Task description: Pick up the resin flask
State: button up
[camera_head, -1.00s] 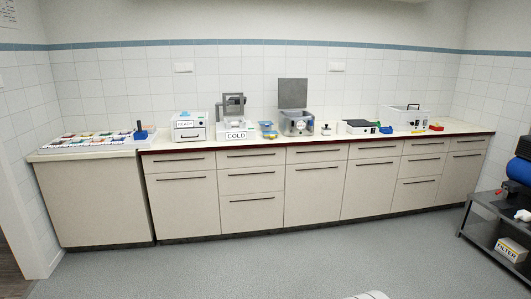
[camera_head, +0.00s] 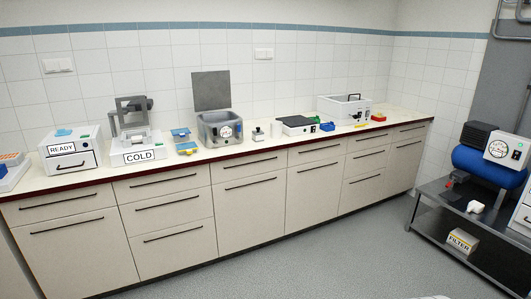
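A small pale container with a dark top (camera_head: 258,134) stands upright on the counter, just right of the grey open-lidded chamber. It may be the resin flask, but it is too small to tell. A white cylinder (camera_head: 276,129) stands close to its right, by the flat black-topped device. No label is readable on either. My gripper is not in view, so what it holds cannot be told.
The long counter (camera_head: 345,132) carries a READY box (camera_head: 72,150), a COLD unit (camera_head: 140,153), the open-lidded chamber (camera_head: 220,130) and a white case (camera_head: 343,106). A metal cart (camera_head: 424,208) with a blue tank (camera_head: 485,168) stands at right.

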aim_at(258, 135)
jog(key=i, duration=1.6)
jog(key=i+l+u, duration=0.2)
jog(key=i, duration=0.3)
jog(key=i+l+u, duration=0.2)
jog(key=i, duration=0.35)
jog(key=i+l+u, duration=0.2)
jog(key=i, duration=0.25)
jog(key=i+l+u, duration=0.75)
jog(key=i+l, duration=0.05)
jog(key=i, duration=0.05)
